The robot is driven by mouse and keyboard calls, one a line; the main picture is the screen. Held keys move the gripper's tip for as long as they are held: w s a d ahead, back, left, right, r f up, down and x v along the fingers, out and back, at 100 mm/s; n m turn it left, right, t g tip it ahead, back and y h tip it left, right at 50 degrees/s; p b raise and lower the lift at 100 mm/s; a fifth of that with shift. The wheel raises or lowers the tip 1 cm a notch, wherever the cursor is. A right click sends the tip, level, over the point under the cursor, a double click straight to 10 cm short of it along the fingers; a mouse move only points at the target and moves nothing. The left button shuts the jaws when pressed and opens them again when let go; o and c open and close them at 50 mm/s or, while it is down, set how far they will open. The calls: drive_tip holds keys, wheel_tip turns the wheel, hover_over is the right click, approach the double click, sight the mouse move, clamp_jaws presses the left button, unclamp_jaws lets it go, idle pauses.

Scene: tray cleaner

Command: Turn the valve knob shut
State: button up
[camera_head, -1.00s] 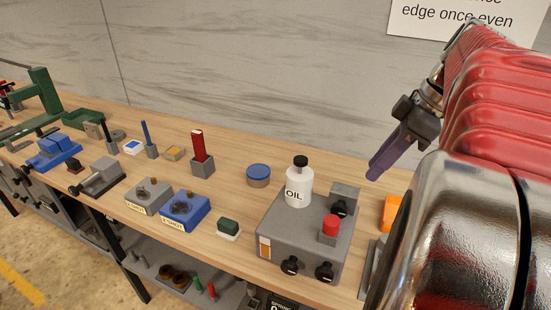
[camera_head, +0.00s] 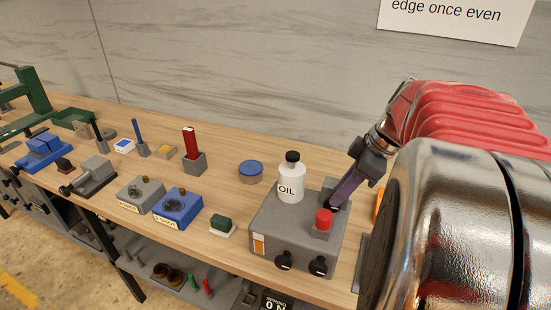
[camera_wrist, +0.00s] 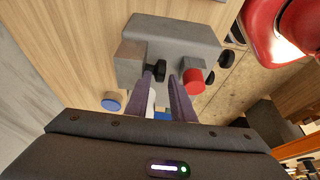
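A grey box unit (camera_head: 262,224) bears a raised grey block with a black knob (camera_wrist: 158,71) on its face. Two more black knobs, one at left (camera_head: 284,260) and one at right (camera_head: 318,265), sit on the unit's front; no label shows which is the valve knob. My gripper (camera_head: 338,203) reaches down to the raised block's knob, and its purple fingers largely cover that knob in the head view. In the wrist view my gripper (camera_wrist: 162,78) is open, with the knob near the left fingertip, between the tips as seen; contact cannot be told.
A red button (camera_head: 323,219) stands on the unit close beside my gripper, near the right finger in the wrist view. A white OIL bottle (camera_head: 291,184) stands on the unit's back left. A blue-lidded tin (camera_head: 251,171) and several fixtures lie leftward on the wooden bench.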

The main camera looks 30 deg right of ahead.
drive_tip(key=shift+x, duration=1.1)
drive_tip(key=shift+c, duration=0.5)
clamp_jaws()
drive_tip(key=shift+a, duration=0.25)
drive_tip(key=shift+d, duration=0.1)
